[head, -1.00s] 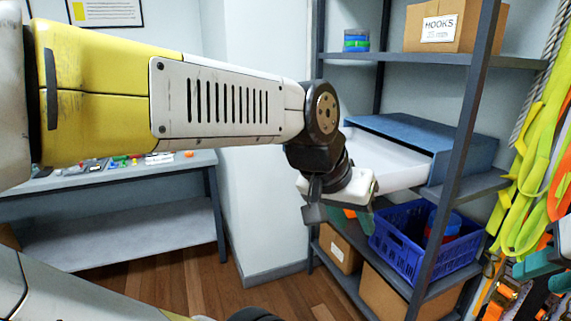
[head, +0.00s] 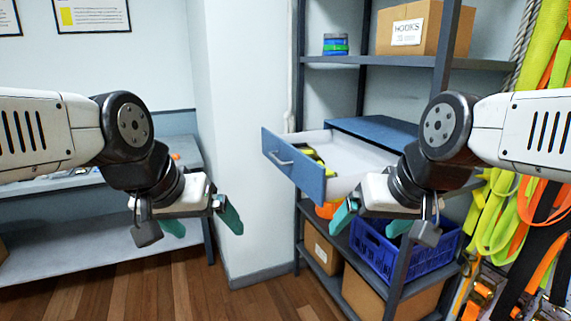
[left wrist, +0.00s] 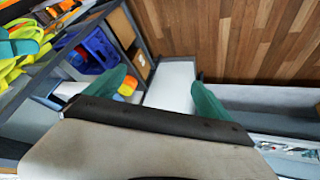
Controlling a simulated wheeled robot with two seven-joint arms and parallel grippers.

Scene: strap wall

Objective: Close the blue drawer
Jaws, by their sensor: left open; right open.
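The blue drawer (head: 293,165) stands pulled out of its blue cabinet (head: 375,130) on the middle shelf of the rack. Its blue front has a pale handle and faces left, and its white inside holds something yellow and dark. My left gripper (head: 208,222) is open and empty, left of the drawer front and apart from it. My right gripper (head: 370,222) is open and empty, in front of and below the drawer's near side; whether it touches the drawer cannot be told. In the left wrist view, the left gripper's green fingertips (left wrist: 160,88) are spread with nothing between them.
A blue crate (head: 408,250) and cardboard boxes (head: 322,250) fill the lower shelves. A box marked HOOKS (head: 408,28) stands on top. Bright straps (head: 515,215) hang at the right. A workbench (head: 90,215) is at the left. The floor between is clear.

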